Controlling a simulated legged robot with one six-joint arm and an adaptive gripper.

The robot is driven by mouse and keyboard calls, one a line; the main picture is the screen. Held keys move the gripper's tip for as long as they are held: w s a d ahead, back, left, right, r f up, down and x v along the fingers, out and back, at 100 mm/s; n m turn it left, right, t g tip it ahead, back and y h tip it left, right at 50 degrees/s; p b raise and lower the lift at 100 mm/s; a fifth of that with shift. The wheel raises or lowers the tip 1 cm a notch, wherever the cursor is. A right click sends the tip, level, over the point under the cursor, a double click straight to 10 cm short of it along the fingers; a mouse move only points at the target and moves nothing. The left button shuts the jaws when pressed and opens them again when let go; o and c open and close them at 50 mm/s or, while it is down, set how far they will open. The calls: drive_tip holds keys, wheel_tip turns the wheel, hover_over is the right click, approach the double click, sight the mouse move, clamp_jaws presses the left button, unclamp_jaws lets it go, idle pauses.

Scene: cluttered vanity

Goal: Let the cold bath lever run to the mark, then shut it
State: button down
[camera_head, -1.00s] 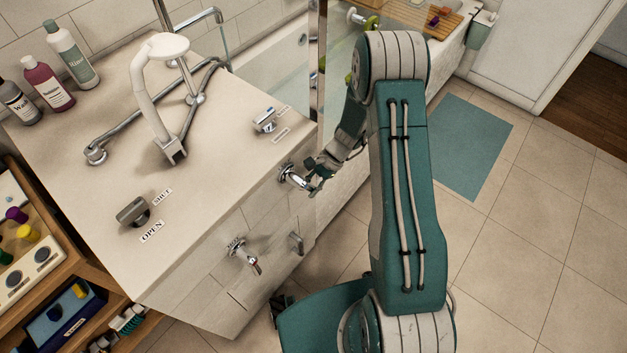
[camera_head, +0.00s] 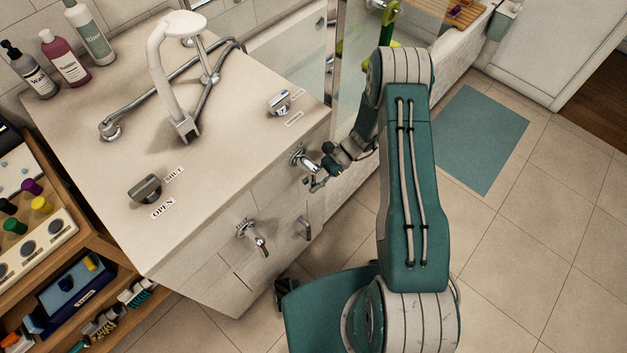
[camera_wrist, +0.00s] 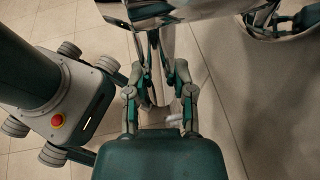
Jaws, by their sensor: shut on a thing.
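A chrome lever (camera_head: 307,164) projects from the front face of the vanity, near its right corner. My gripper (camera_head: 317,182) is at its outer end, shut on it. In the wrist view my gripper (camera_wrist: 158,78) has its two fingers either side of the shiny lever, whose chrome body (camera_wrist: 190,10) fills the top. A second chrome lever (camera_head: 253,238) sits lower left on the same face, untouched. A grey lever (camera_head: 146,188) on the counter stands by SHUT and OPEN labels. Another small lever (camera_head: 280,102) with labels stands at the back right. No mark can be made out.
The white counter (camera_head: 100,185) carries a white showerhead (camera_head: 172,50) with a hose, and bottles (camera_head: 65,60) at the back left. A small handle (camera_head: 303,228) juts from the front face. A shelf unit (camera_head: 70,250) stands at the left. The tiled floor (camera_head: 480,265) is open at right.

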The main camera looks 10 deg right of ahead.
drive_tip(key=shift+w, duration=0.1)
drive_tip(key=shift+c, duration=2.3)
unclamp_jaws()
drive_tip(key=shift+a, duration=0.1)
drive_tip(key=v, duration=1.2)
